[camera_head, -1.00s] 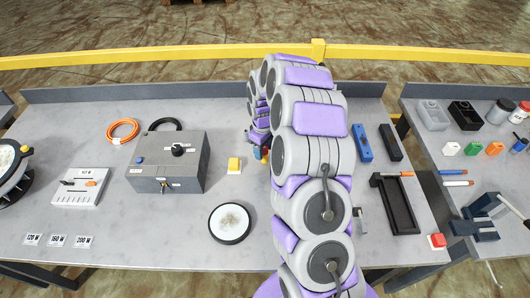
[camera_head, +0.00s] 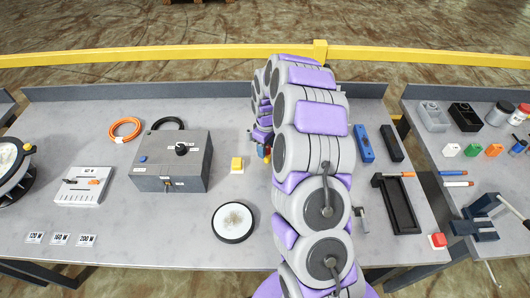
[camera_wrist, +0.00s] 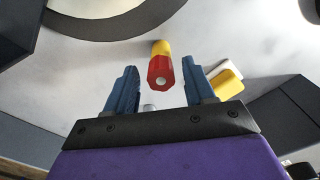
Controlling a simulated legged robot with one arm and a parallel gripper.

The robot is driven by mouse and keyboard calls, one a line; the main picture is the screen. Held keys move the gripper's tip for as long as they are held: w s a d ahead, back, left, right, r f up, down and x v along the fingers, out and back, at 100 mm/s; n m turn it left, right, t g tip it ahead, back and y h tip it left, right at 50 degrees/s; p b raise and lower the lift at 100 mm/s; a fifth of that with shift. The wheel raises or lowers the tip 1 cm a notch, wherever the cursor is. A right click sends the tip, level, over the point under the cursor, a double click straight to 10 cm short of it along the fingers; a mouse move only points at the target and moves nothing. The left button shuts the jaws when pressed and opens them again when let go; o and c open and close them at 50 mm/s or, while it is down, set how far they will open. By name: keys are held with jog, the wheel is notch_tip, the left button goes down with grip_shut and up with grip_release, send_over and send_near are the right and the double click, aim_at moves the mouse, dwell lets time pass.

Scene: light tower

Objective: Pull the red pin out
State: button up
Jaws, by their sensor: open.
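The red pin (camera_wrist: 161,71) shows in the wrist view as a red faceted piece with a pale round end facing me and a yellow section behind it. My gripper (camera_wrist: 160,84) is open, with one blue finger on each side of the pin and a visible gap on both sides. Neither finger appears to touch it. In the head view, small red, yellow and blue parts show at the left edge of my arm, where the arm hides most of my gripper and the pin.
A yellow block (camera_head: 237,164) and a round disc (camera_head: 233,222) lie left of my arm. A grey box (camera_head: 171,160) stands further left. A blue block (camera_head: 363,143) and a black tray (camera_head: 397,205) lie right. A yellow rail (camera_head: 150,55) runs behind the table.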

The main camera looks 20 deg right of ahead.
aim_at(268, 147)
jog(key=shift+s+d, duration=0.1)
jog(key=shift+d, duration=0.4)
jog(key=shift+s+a, duration=0.1)
jog(key=shift+a, duration=0.5)
jog(key=shift+d, duration=0.2)
jog(key=c, duration=0.6)
jog(key=shift+a, duration=0.1)
grip_shut()
jog(key=o, duration=0.7)
grip_release()
notch_tip(268, 147, up, 17)
jog(key=p, duration=0.3)
jog(key=shift+r, duration=0.15)
